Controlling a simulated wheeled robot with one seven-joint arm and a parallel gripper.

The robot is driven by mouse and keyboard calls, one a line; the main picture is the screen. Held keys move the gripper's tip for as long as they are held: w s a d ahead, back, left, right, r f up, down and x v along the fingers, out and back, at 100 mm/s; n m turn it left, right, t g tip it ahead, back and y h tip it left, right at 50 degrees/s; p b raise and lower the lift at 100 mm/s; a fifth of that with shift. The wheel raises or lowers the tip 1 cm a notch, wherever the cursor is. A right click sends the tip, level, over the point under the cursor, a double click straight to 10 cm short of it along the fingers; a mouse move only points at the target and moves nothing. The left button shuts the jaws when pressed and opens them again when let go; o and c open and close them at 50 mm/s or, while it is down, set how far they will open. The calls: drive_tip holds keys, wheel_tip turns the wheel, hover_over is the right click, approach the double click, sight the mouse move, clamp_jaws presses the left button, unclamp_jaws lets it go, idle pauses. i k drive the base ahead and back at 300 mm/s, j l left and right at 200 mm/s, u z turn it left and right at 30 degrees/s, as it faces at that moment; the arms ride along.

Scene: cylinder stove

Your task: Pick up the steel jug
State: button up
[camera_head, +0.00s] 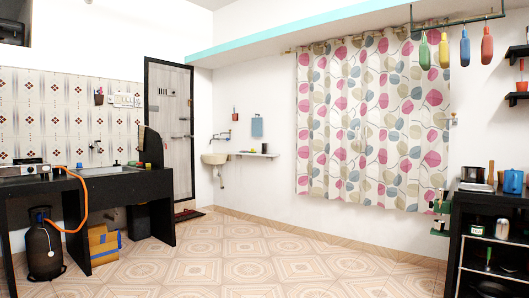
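I cannot make out a steel jug for certain. A small pale metallic cylinder (502,229) stands on an upper shelf of the black rack at the right, and a shorter silvery one (476,224) stands to its left. Both are too small to tell whether either is the jug. My gripper is not in view.
At the left are a black counter (110,188), a stove (22,170) and a gas cylinder (43,250). The tiled floor (240,265) between is clear.

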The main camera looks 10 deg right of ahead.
sight(265, 148)
drive_tip(key=i+l+z, duration=0.25)
drive_tip(key=i, duration=0.25)
drive_tip(key=i+j+z, duration=0.1)
drive_tip(key=i+z, duration=0.15)
drive_tip(key=i, duration=6.1)
